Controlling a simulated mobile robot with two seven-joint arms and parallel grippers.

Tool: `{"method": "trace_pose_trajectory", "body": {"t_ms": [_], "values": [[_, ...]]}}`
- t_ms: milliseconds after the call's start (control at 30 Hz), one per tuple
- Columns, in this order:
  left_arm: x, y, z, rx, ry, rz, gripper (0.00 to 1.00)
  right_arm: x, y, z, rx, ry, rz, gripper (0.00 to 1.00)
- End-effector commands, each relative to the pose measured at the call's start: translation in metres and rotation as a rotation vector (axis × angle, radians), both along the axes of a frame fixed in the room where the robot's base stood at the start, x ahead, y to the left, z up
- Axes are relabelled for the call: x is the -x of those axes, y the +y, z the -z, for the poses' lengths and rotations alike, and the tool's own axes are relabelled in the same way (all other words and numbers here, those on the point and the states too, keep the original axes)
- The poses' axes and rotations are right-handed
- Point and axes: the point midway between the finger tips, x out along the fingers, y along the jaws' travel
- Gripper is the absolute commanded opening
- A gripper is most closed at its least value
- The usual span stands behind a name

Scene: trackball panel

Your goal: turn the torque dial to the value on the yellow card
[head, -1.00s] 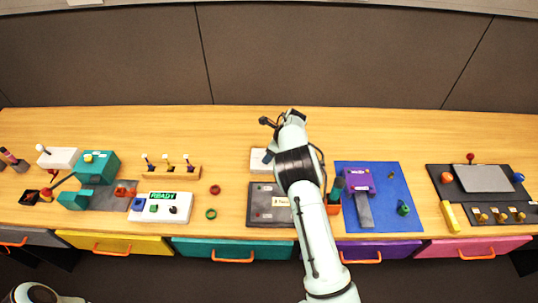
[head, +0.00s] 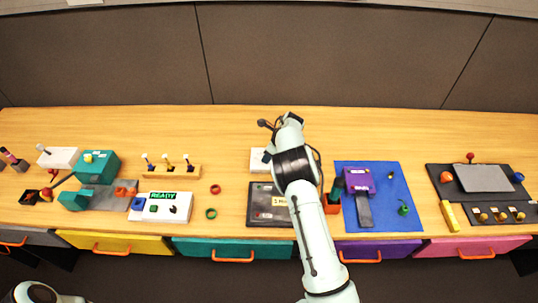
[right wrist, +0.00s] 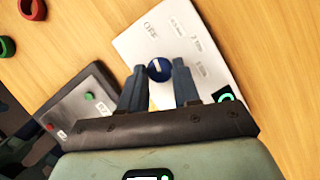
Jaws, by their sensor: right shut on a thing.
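The torque dial (right wrist: 158,70) is a round blue knob with a white pointer line, on a white panel (right wrist: 160,35) with printed marks, one of which seems to read OFF. In the right wrist view my right gripper (right wrist: 158,80) has a finger on each side of the dial and is shut on it. In the head view my right arm hides the dial; part of the white panel (head: 257,160) shows beside it. A small yellowish card (head: 279,201) lies on the dark grey panel, partly behind my arm; its print is too small to read. My left gripper is not visible.
The dark grey panel (head: 262,213) lies in front of the white panel. A red ring (head: 215,189) and a green ring (head: 211,213) lie to the left. A blue mat (head: 385,215) with a purple device (head: 359,180) is to the right. The table behind is clear.

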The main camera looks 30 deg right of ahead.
Motion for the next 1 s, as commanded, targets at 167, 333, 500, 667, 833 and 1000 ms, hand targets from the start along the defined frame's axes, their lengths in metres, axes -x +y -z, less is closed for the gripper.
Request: {"method": "trace_pose_trajectory", "body": {"t_ms": [167, 333, 500, 667, 833, 1000], "values": [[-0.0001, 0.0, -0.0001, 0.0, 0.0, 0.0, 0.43, 0.0005, 0.0015, -0.0005, 0.0, 0.0, 0.087, 0.01], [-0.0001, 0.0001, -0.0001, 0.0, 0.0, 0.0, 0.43, 0.0009, 0.0033, -0.0007, 0.001, 0.0, 0.218, 0.01], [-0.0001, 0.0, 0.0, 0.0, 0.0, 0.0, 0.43, 0.0011, 0.0048, -0.0006, 0.001, -0.001, 0.377, 0.01], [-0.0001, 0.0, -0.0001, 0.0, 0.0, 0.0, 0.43, 0.0015, 0.0059, -0.0005, 0.002, -0.001, 0.531, 0.01], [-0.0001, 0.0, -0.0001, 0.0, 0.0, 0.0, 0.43, 0.0013, 0.0071, -0.0005, 0.004, -0.003, 0.691, 0.01], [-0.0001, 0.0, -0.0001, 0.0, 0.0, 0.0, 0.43, 0.0007, 0.0091, -0.0006, 0.004, -0.002, 0.852, 0.01]]}}
